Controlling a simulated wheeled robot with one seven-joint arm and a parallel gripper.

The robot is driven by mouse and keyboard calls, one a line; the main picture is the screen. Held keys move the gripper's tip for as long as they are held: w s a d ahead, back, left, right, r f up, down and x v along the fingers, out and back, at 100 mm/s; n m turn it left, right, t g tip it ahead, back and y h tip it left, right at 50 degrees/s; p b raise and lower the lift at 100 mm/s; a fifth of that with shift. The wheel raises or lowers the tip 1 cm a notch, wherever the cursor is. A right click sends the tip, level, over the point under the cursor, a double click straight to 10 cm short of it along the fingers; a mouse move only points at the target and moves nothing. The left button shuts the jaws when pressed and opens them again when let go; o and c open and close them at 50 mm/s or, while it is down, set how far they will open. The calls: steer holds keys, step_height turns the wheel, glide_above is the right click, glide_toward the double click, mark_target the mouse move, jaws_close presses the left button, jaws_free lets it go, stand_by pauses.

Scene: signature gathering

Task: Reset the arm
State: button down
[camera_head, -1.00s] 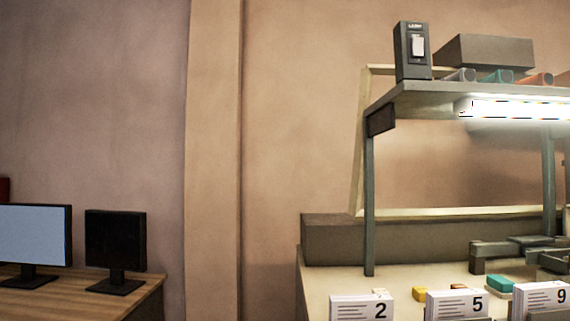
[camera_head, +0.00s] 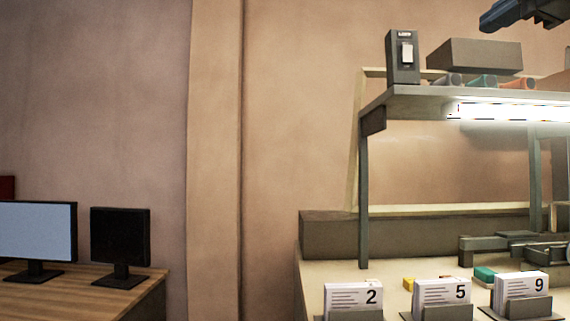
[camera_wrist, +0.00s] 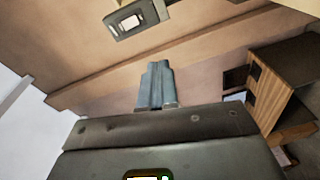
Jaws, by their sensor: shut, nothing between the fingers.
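My gripper (camera_head: 486,22) shows in the head view as a dark blue-grey shape at the top right corner, up in the air above the shelf. In the wrist view my gripper (camera_wrist: 156,66) has its two blue-grey fingers side by side and touching, with nothing between them. The rest of my arm is mostly outside the head view.
A workbench (camera_head: 318,275) with numbered card holders (camera_head: 440,298) stands at right. Above it, a lit shelf (camera_head: 400,97) bears a dark dispenser (camera_head: 402,57), a box (camera_head: 475,56) and rolls. A desk (camera_head: 85,295) with monitors (camera_head: 38,228) stands at left.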

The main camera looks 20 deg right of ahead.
steer(key=w+f+m+t+y, duration=0.1)
steer(key=w+f+m, duration=0.3)
steer(key=f, duration=0.8)
steer(key=w+f+m+t+y, duration=0.1)
steer(key=w+f+m+y, duration=0.15)
steer(key=w+f, duration=0.6)
steer(key=s+a+f+m+h, duration=0.1)
steer(key=s+a+f+m, duration=0.15)
steer(key=f, duration=0.55)
steer(key=s+a+f+m, duration=0.1)
steer(key=a+f+m, duration=0.15)
steer(key=f, duration=0.65)
steer(key=s+a+f+m+h, duration=0.1)
steer(key=s+a+f+m, duration=0.15)
steer(key=f, duration=0.55)
steer(key=s+a+f+m+g, duration=0.1)
steer(key=s+a+f, duration=0.4)
steer(key=s+f, duration=0.4)
steer(key=s+a+f+m+g, duration=0.1)
steer(key=s+a+f+g, duration=0.1)
steer(key=s+a+f, duration=0.5)
steer(key=s+a+f+n, duration=0.1)
steer(key=s, duration=1)
steer(key=s+f+n+g+y, duration=0.1)
steer(key=s+f, duration=0.1)
steer(key=s, duration=1)
steer(key=shift+a+f+g, duration=0.3)
steer(key=shift+a, duration=0.1)
